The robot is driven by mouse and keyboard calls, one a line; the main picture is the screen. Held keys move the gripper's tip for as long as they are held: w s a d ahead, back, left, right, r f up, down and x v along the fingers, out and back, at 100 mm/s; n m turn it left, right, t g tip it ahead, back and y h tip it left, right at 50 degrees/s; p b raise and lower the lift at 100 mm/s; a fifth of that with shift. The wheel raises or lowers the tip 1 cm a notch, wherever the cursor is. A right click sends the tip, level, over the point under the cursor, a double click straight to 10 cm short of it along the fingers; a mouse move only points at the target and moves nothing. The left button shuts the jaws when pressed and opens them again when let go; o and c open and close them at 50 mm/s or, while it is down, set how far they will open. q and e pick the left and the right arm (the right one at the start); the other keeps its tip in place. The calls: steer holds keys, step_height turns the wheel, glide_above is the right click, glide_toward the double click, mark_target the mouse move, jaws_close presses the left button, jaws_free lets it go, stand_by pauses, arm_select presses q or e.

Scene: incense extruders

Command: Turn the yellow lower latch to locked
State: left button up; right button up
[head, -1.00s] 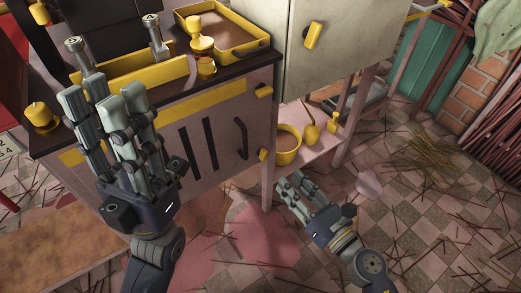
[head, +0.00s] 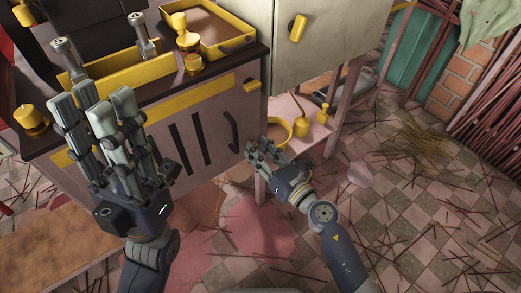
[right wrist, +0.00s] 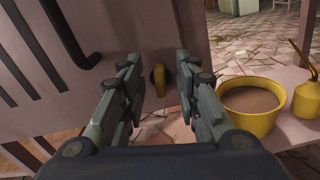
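The yellow lower latch (right wrist: 158,82) shows in the right wrist view as a small, roughly upright yellow handle near the cabinet's right edge. My right gripper (right wrist: 157,62) is open, with its fingers to either side of the latch in that view. I cannot tell whether they touch it. In the head view my right gripper (head: 258,146) is at the cabinet's lower right corner and hides the lower latch. The yellow upper latch (head: 251,85) is higher on the same edge. My left gripper (head: 92,106) is open and empty in front of the cabinet's left part.
A dark handle (head: 232,130) is on the cabinet front, left of the latches. A yellow bowl (right wrist: 249,106) and a yellow long-necked vessel (right wrist: 307,99) stand on the low shelf to the right. Yellow trays (head: 215,42) are on top. Sticks litter the tiled floor.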

steer(key=shift+c, duration=0.2)
jaws_close()
